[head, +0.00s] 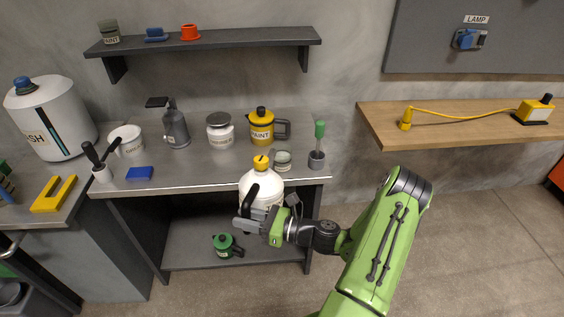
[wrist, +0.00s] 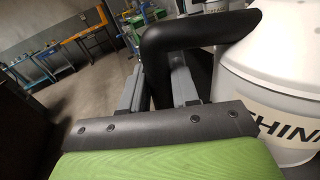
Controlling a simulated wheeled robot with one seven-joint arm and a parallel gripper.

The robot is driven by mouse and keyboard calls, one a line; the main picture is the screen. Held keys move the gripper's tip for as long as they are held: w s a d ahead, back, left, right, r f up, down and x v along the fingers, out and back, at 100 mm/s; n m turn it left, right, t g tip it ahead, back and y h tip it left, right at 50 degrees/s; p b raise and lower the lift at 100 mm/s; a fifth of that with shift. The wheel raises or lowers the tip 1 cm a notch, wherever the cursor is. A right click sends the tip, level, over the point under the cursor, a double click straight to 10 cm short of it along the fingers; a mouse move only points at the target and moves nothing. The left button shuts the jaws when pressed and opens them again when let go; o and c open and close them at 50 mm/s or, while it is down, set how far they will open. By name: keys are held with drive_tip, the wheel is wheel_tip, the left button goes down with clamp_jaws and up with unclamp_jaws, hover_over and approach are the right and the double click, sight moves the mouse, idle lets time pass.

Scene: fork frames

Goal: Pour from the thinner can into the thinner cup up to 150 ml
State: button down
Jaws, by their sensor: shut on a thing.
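The thinner can (head: 263,182) is large and white, with a yellow cap and a black side handle. It appears upright in front of the bench edge in the head view. In the wrist view its white body (wrist: 265,75) fills the right side, with part of a "THINN" label showing. My gripper (head: 247,224) is shut on the can's black handle (wrist: 157,60), with a finger on each side. A small grey-green open cup (head: 283,160) with a pale label stands on the bench just behind the can. Its label is too small to read, so I cannot confirm it is the thinner cup.

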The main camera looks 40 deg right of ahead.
sight(244, 205)
drive_tip(key=shift+r, duration=0.1)
idle(0.3)
wheel_tip(244, 205, up, 6)
drive_tip(key=p, duration=0.6)
drive_tip(key=shift+r, duration=0.2)
drive_tip(key=w+a+f+n+g+y, duration=0.2)
drive_tip(key=a+n+g+y, duration=0.2)
drive_tip(key=a, duration=0.6)
drive_tip(key=shift+f+g+y, duration=0.2)
drive_tip(key=shift+g+y, duration=0.1)
drive_tip(key=shift+y, duration=0.1)
drive_tip(key=shift+d, duration=0.1)
